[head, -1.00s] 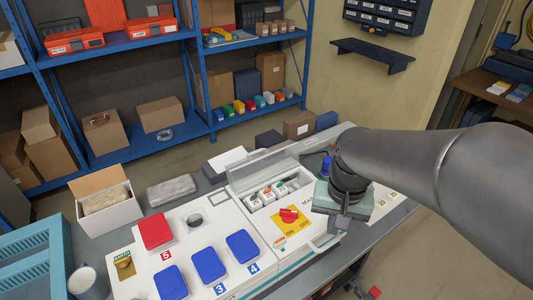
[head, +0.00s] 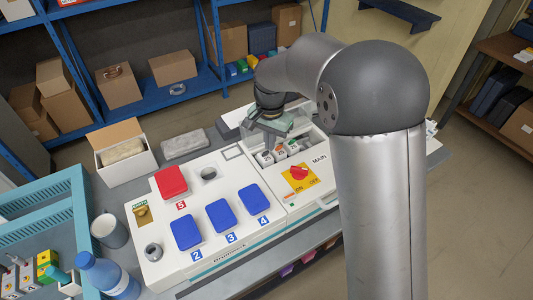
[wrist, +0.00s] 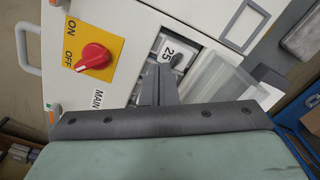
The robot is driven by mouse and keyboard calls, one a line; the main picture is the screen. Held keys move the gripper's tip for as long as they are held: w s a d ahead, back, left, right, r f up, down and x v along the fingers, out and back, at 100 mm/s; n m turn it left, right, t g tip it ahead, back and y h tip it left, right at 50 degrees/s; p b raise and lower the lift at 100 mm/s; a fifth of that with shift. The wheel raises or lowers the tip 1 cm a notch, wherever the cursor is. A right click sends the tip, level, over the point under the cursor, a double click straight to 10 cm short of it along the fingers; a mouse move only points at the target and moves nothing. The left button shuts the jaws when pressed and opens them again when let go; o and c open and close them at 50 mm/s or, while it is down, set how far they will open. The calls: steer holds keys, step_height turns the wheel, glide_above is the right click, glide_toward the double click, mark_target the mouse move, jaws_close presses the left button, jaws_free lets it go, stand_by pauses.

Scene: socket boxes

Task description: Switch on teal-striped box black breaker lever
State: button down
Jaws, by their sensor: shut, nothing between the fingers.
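The white box with a teal stripe (head: 232,248) stands on the bench. A row of small breakers (head: 280,153) sits in its recess. The wrist view shows one breaker marked 25 (wrist: 168,50) with a dark lever (wrist: 177,61) beside it. My gripper (head: 268,139) is above the left end of the recess, its fingers shut and empty. In the wrist view, my gripper's fingertips (wrist: 160,68) are just beside the dark lever; whether they touch it I cannot tell. The fingers and palm hide the other breakers there. The clear cover (wrist: 208,82) is raised.
Blue socket covers (head: 220,215) and a red one (head: 171,181) lie to the left. A white bar handle (wrist: 27,48) projects from the box. A blue bottle (head: 105,277) stands at front left.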

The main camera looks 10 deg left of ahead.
mark_target(267, 152)
steer(key=shift+f+b, duration=0.4)
steer(key=shift+f, duration=0.7)
steer(key=shift+f+b, duration=1.25)
steer(key=shift+f, duration=0.5)
steer(key=shift+w+a+p, duration=0.45)
steer(key=shift+w+a, duration=0.15)
steer(key=shift+w, duration=0.05)
steer(key=shift+s+d+r+p, duration=0.15)
steer(key=shift+r+p, duration=0.75)
steer(key=shift+r, duration=0.65)
steer(key=shift+s+d+r+p, duration=0.15)
steer(key=shift+r+p, duration=0.75)
steer(key=shift+r, duration=0.65)
